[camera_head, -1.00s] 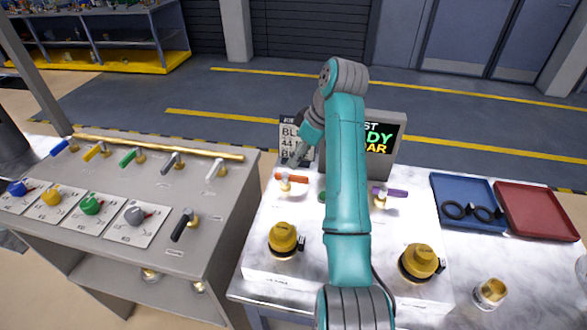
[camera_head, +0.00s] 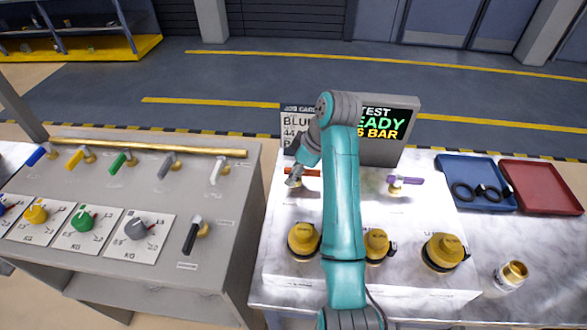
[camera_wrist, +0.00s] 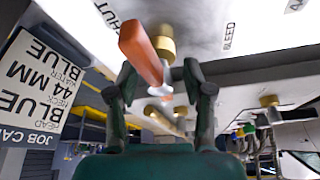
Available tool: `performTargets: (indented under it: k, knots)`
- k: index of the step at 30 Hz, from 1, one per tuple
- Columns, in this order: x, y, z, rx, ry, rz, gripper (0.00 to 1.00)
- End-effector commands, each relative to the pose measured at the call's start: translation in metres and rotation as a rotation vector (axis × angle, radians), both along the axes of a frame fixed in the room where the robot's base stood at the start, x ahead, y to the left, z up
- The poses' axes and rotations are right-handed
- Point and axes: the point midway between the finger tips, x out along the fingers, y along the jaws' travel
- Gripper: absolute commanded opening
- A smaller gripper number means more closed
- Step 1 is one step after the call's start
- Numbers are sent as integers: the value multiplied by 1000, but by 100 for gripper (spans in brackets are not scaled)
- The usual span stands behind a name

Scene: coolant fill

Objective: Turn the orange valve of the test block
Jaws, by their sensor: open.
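The orange valve handle (camera_head: 312,172) sits on the white test block (camera_head: 285,215), near its back left. In the wrist view the orange handle (camera_wrist: 142,50) is close and large, on a brass stem, and reaches down between the two fingers. My gripper (camera_head: 292,181) is at the left end of the handle in the head view and partly covers it. In the wrist view my gripper (camera_wrist: 163,76) is open, with a dark finger on each side of the handle. I cannot tell whether a finger touches it.
A purple valve (camera_head: 404,180) and several yellow caps (camera_head: 443,250) are on the block. The test screen (camera_head: 388,124) and job card (camera_head: 296,125) stand behind. The grey valve bench (camera_head: 215,255) is left. A blue tray (camera_head: 470,170) and red tray (camera_head: 540,185) lie right.

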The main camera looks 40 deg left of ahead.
Motion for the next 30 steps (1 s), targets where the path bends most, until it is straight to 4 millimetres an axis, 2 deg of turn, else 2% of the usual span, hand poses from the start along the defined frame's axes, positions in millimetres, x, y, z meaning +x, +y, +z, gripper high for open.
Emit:
performTargets:
  k: [2, 3, 9, 20, 30]
  knots:
    - [0, 0, 0, 0, 0, 0, 51]
    - [0, 0, 0, 0, 0, 0, 46]
    - [0, 0, 0, 0, 0, 0, 0]
    - [0, 0, 0, 0, 0, -35, 0]
    - [-1, 0, 0, 0, -1, -252, 0]
